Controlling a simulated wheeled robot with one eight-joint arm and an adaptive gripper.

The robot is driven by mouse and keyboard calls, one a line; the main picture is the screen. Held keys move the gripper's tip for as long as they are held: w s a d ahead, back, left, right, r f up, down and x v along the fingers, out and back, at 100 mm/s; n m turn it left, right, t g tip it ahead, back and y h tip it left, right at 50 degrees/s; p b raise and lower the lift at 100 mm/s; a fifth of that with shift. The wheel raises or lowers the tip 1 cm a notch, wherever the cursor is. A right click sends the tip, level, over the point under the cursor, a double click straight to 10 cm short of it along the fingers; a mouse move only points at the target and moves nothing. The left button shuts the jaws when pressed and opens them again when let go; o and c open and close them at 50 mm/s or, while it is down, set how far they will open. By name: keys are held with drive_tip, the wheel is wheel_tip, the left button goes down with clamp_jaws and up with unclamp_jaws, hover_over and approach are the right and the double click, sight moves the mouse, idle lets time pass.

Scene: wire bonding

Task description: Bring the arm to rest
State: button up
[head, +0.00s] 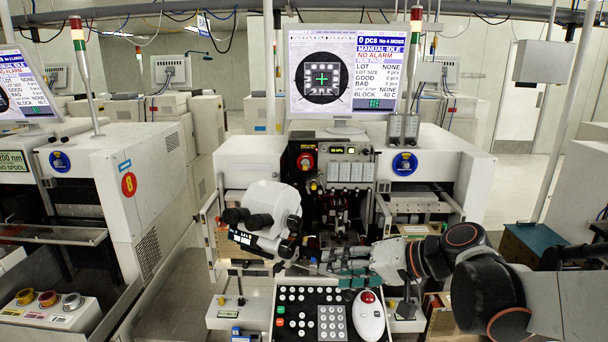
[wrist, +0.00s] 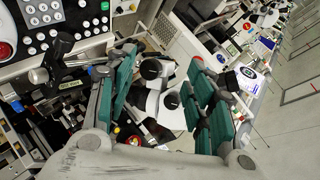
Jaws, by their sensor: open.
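My arm (head: 480,270) reaches in from the right in the head view, bent low in front of the middle wire bonding machine (head: 250,160). My gripper (head: 338,272) points left, just above the back edge of the control panel (head: 288,322). In the wrist view my gripper (wrist: 163,92) shows two green-padded fingers spread wide with nothing held between them. The white microscope (head: 272,208) with black eyepieces is left of my gripper, and in the wrist view it (wrist: 152,100) appears beyond the gap between the fingers. I cannot tell whether a finger touches anything.
The control panel has keys and a white trackball unit (head: 368,315) with a red ball, close below my gripper. A monitor (head: 333,76) and signal towers stand above the machine. Another machine (head: 120,195) is on the left. Open floor (head: 515,185) shows at the right.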

drive_tip(key=s+d+f+h, duration=0.2)
drive_tip(key=s+d+h, duration=0.3)
drive_tip(key=s, duration=0.3)
drive_tip(key=s+d+f+h+b, duration=0.1)
drive_tip(key=s+d+f+h, duration=0.2)
drive_tip(key=s, duration=0.6)
drive_tip(key=d+h, duration=0.2)
drive_tip(key=d, duration=0.1)
drive_tip(key=shift+s+t, duration=0.2)
drive_tip(key=shift+t, duration=0.2)
